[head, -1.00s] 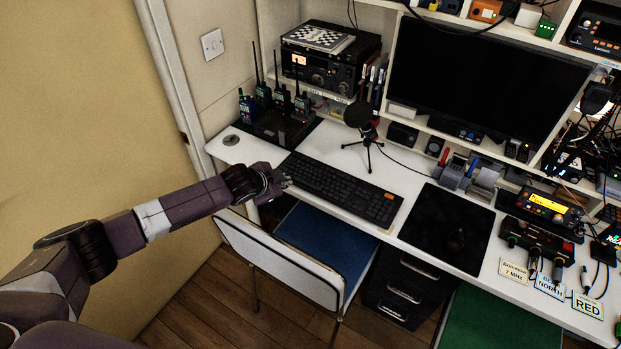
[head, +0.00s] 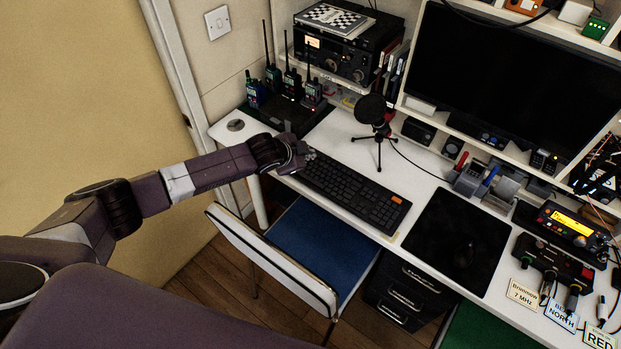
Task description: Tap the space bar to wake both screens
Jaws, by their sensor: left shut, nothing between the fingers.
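The black keyboard (head: 352,190) lies flat on the white desk, with an orange key at its right end. Its space bar is too small to make out. My left gripper (head: 303,158) is shut and empty at the keyboard's left end, over or touching its far-left corner; I cannot tell which. The large screen (head: 490,80) on the shelf unit is black. A second large screen is not in view. My right gripper is not in view.
A microphone on a tripod (head: 376,126) stands behind the keyboard. Handheld radios (head: 292,84) stand at the desk's left. A black mouse mat (head: 450,235) with a mouse lies to the right. A blue-seated chair (head: 315,245) is below the desk edge.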

